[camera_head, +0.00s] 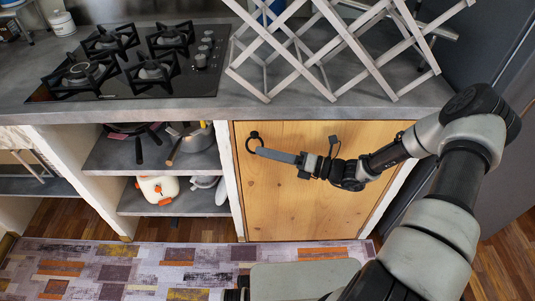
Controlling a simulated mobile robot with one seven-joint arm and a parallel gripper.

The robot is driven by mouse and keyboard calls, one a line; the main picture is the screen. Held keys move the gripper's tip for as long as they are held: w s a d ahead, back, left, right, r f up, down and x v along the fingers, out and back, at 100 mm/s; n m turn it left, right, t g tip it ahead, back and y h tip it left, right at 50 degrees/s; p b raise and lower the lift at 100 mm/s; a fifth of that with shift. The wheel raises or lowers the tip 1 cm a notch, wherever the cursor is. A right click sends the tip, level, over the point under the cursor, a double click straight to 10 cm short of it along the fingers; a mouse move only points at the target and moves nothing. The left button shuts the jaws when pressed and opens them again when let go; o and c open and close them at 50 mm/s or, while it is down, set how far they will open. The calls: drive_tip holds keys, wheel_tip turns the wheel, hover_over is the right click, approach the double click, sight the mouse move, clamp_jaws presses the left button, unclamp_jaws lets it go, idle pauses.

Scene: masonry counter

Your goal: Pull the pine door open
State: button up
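The pine door (285,205) is a light wooden panel under the counter, framed in white. It looks closed and flush with its frame. A dark ring handle (254,138) is at its upper left corner. My gripper (262,151) reaches across the front of the door from the right, with its fingertips at the ring. The fingers are seen edge-on, so I cannot tell whether they are open or shut, or whether they touch the ring. My arm hides part of the door's right side.
Open shelves (180,200) with pans and a white-orange appliance stand left of the door. A gas hob (135,60) and a white folding rack (335,50) are on the grey counter (250,108). A patterned rug (130,270) covers the floor in front.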

drive_tip(key=shift+a, duration=0.1)
clamp_jaws()
drive_tip(key=shift+f, duration=0.1)
idle(1.3)
